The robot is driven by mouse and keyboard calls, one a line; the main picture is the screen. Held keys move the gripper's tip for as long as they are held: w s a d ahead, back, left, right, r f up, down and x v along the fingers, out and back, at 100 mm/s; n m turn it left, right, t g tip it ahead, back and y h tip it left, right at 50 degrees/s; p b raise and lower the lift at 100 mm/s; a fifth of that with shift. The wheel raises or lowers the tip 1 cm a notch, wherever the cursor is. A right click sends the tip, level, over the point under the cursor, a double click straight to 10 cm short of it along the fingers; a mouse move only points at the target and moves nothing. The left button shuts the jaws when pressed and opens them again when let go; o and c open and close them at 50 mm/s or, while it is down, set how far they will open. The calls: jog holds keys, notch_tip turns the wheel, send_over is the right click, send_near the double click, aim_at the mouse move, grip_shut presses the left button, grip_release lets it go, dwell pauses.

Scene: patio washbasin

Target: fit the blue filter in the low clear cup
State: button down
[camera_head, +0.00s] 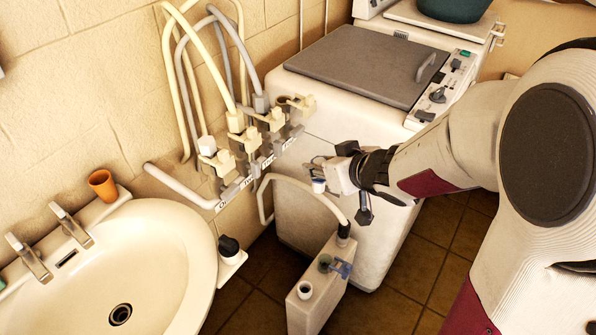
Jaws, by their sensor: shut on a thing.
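My gripper (322,172) is in the middle of the view, in front of the white washing machine. It is shut on a small white piece with a blue band, seemingly the blue filter (318,186). The filter hangs in the air, above and apart from the narrow pale box below. On that box are a small dark greenish, see-through fitting (325,261), which may be the low clear cup, and a blue lever-like part (342,269) beside it. The fitting's inside is too small to make out.
Taps and hoses (245,140) line the wall. A basin (150,265) and an orange cup (102,185) are at left. The washing machine (330,130) stands behind.

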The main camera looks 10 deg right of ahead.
jog(key=shift+w+d, duration=0.1)
jog(key=shift+d, duration=0.9)
jog(key=w+d+f+n+y, duration=0.1)
jog(key=w+f, duration=0.2)
jog(key=f, duration=0.4)
jog(key=w+d+f+n+g+y, duration=0.1)
jog(key=w+f, duration=0.1)
jog(key=f, duration=0.4)
jog(key=w+d+f+n+y, duration=0.1)
jog(key=w+f, duration=0.2)
jog(key=f, duration=0.4)
jog(key=s+f+n+g+y, duration=0.1)
jog(key=s+f+n, duration=0.1)
jog(key=f, duration=1.8)
jog(key=shift+s+d+f+g, duration=0.15)
jog(key=shift+s+d+g, duration=0.15)
jog(key=shift+s, duration=0.25)
jog(key=shift+f, duration=0.1)
jog(key=shift+f, duration=2.75)
jog(key=shift+f, duration=0.65)
